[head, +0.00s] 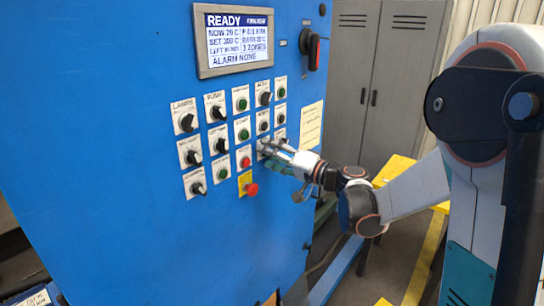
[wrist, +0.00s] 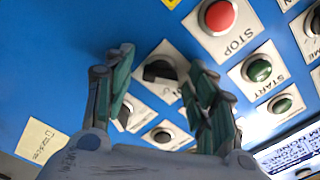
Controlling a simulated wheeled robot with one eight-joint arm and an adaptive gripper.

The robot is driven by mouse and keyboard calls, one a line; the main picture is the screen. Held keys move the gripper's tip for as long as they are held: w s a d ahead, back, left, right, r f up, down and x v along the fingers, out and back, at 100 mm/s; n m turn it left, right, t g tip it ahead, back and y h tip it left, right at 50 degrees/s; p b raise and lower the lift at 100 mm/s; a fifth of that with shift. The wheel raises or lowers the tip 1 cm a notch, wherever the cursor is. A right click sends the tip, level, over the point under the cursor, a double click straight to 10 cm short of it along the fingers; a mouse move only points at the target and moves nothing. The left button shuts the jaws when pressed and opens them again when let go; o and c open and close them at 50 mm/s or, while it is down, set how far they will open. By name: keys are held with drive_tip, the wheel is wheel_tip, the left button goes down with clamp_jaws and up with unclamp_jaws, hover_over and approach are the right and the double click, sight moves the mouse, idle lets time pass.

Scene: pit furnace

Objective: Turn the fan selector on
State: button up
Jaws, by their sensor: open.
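The selector between my fingers is a black knob on a white plate (wrist: 160,70) in the wrist view; its label is hidden or unreadable, so I cannot confirm that it is the fan selector. My gripper (wrist: 158,62) is open, with one fingertip on each side of this knob. I cannot tell whether the fingers touch it. In the head view my gripper (head: 268,152) is at the lower right of the control rows, close to the blue panel (head: 120,60), and covers much of that knob.
A red STOP button (wrist: 218,17) and green START button (wrist: 259,70) are close beside my right finger. A red button on a yellow plate (head: 251,189) sticks out below my gripper. The display (head: 238,40) reads READY. Grey lockers (head: 395,80) stand behind.

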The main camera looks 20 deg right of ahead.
drive_tip(key=c, duration=1.1)
drive_tip(key=shift+o, duration=0.3)
drive_tip(key=shift+m, duration=0.4)
drive_tip(key=m+b, duration=0.1)
drive_tip(key=m, duration=1)
